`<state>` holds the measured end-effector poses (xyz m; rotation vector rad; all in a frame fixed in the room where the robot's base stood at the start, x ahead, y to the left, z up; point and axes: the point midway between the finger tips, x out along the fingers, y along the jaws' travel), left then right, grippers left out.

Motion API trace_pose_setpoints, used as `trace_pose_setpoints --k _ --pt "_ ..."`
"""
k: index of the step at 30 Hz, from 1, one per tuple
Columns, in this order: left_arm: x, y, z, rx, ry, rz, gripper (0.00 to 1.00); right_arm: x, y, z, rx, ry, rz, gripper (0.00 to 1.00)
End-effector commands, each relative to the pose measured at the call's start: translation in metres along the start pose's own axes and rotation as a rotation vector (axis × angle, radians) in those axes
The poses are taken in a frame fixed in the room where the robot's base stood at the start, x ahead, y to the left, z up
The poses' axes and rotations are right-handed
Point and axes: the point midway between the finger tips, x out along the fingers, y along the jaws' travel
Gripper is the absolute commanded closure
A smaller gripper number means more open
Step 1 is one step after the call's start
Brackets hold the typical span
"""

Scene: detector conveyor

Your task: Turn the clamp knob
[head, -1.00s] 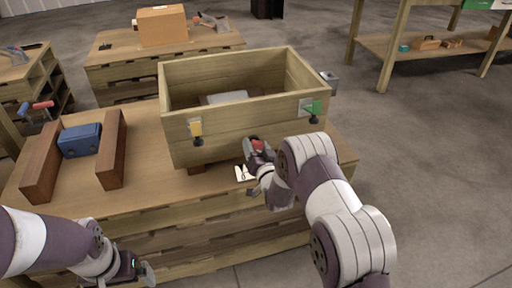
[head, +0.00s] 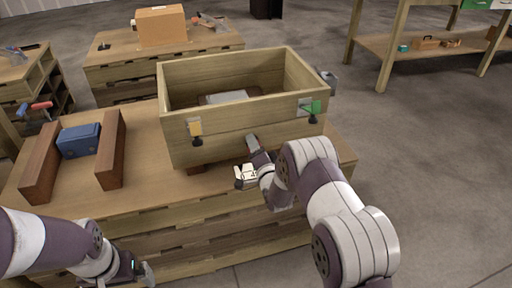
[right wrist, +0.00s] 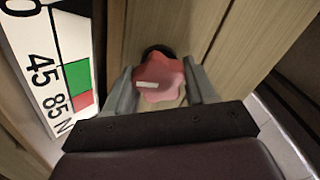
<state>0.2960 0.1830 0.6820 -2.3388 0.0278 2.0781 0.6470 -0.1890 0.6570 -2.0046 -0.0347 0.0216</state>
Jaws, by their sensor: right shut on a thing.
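The clamp knob (right wrist: 160,80) is a red, lobed knob with a white bar mark, on the front of a wooden crate (head: 225,150). In the right wrist view it sits between the two fingers of my right gripper (right wrist: 162,88), which is shut on it. In the head view my right gripper (head: 252,147) is at the lower front of the crate and hides the knob. A white gauge card (right wrist: 62,75) with numbers and green and red blocks is left of the knob. My left gripper (head: 143,273) hangs low at the front left; its jaw opening is unclear.
A blue block (head: 80,141) lies between two brown wooden bars on the table (head: 150,180). The floor to the right is clear.

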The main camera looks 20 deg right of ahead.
Motion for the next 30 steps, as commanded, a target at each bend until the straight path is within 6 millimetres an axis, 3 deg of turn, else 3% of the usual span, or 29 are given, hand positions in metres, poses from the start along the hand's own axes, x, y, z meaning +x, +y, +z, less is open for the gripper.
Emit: trace_pose_setpoints --k 17,18,20,30 --pt "0.0001 0.0000 0.0000 0.000 0.000 0.000 0.00 -0.0007 0.0016 0.0008 0.033 -0.002 0.003 0.75" --pt "0.0001 0.0000 0.0000 0.000 0.000 0.000 0.00 -0.0007 0.0016 0.0008 0.033 -0.002 0.003 0.41" --pt "0.0001 0.0000 0.0000 0.000 0.000 0.000 0.00 -0.0006 0.0015 0.0008 0.033 -0.002 0.003 0.24" --pt "-0.0027 0.0000 -0.0003 0.000 0.000 0.000 0.00 -0.0057 -0.0001 -0.0001 0.033 -0.001 0.003 0.24"
